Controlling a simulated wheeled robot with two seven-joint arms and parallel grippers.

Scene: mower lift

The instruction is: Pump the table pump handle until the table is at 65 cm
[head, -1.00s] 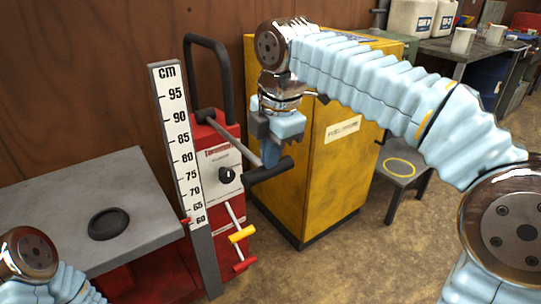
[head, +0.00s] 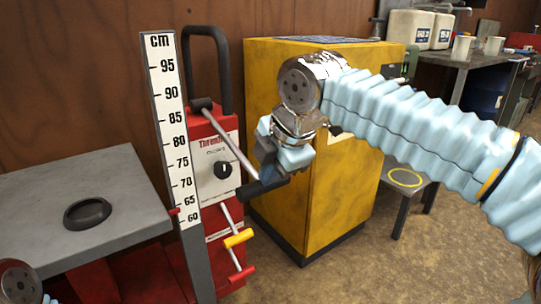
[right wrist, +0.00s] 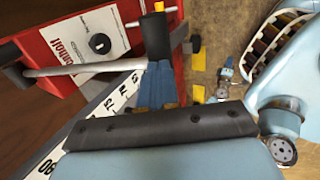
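The lift table (head: 50,195) has a grey top at the left. Beside it stands a white cm scale (head: 172,120). The red pointer (head: 174,211) at its left edge is between 60 and 65. The pump handle is a grey rod with a black grip (head: 262,189), slanting down from the red pump unit (head: 212,140). My right gripper (head: 266,170) has its blue fingers closed at the grip. In the right wrist view the fingers (right wrist: 157,85) meet the black grip (right wrist: 160,35), partly hiding it. My left gripper is out of view.
A yellow cabinet (head: 345,205) stands close behind my right gripper. A yellow and a red lever (head: 239,238) stick out below the handle. A black ring (head: 88,212) lies on the tabletop. A low stool (head: 405,177) is at the right.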

